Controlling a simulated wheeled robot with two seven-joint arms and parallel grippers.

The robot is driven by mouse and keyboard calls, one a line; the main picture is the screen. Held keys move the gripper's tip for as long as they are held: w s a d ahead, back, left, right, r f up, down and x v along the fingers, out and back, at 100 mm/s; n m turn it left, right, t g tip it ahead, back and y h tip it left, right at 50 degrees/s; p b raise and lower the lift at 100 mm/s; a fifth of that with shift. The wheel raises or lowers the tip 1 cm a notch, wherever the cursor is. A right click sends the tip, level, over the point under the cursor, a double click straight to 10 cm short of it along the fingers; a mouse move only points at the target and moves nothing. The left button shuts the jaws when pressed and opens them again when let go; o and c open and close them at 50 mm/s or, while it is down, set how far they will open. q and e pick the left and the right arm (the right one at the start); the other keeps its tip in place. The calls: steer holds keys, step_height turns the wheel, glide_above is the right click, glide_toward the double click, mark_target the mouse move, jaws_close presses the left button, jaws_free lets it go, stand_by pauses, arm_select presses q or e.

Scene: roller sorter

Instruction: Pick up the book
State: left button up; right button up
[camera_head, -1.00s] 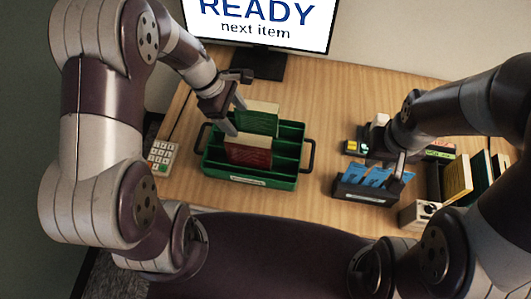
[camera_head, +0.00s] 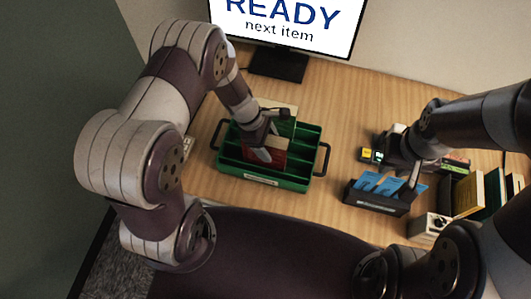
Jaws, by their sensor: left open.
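A red book (camera_head: 275,153) stands in the green tray (camera_head: 232,169), partly covered by my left gripper. A second book (camera_head: 281,108), with pale page edges, stands behind it in the tray, mostly hidden by my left arm. My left gripper (camera_head: 262,148) is open over the tray, with its fingers at the red book. I cannot tell whether they touch it. My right gripper (camera_head: 412,176) is at the right, close to a black holder with blue packets (camera_head: 378,184). Whether it is open or shut is unclear.
A monitor (camera_head: 290,25) stands at the back. Several upright books (camera_head: 469,195) and a small pale box with a dial (camera_head: 430,226) are at the right. Small coloured items (camera_head: 370,155) lie by my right wrist. Bare table (camera_head: 335,115) lies behind the tray's right side.

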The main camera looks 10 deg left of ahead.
arm_select(q)
steer(key=shift+f, duration=0.2)
stand_by(0.4)
jaws_close()
